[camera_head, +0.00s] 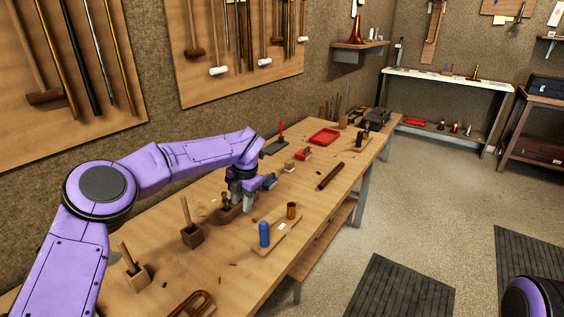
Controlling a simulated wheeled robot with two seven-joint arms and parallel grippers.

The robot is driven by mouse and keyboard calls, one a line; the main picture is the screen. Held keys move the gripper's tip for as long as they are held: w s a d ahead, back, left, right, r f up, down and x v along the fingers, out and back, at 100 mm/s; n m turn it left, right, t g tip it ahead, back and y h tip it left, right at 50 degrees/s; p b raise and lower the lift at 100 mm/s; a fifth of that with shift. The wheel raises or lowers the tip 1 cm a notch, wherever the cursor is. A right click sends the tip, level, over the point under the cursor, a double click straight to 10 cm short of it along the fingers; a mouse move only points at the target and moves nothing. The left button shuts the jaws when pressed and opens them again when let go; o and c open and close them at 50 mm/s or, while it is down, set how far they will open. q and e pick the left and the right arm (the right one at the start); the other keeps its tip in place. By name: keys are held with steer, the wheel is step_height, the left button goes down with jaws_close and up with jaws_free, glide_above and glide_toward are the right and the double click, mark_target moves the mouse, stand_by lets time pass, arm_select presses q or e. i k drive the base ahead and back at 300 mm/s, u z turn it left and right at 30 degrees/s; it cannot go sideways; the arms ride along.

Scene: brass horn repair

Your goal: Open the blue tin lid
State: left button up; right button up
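A small dark blue boxy thing (269,181), perhaps the blue tin, sits on the workbench just right of my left gripper. Whether its lid is open or closed is too small to tell. My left gripper (241,200) points down over the bench, close beside a small wooden block with dark pegs (229,213). Its fingers are small and partly merged with the things behind, so their opening is unclear. A brighter blue cylinder (264,234) stands upright on a wooden board nearer the front edge. My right gripper is out of view.
A copper-coloured cup (291,211) stands on the wooden board (281,236). Wooden blocks with handles (192,236) stand to the left. A dark rod (331,176) and red tray (324,137) lie farther back. The bench's (235,267) front middle is mostly clear.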

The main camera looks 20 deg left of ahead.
mark_target(269, 179)
steer(key=i, duration=1.1)
steer(key=u, duration=0.05)
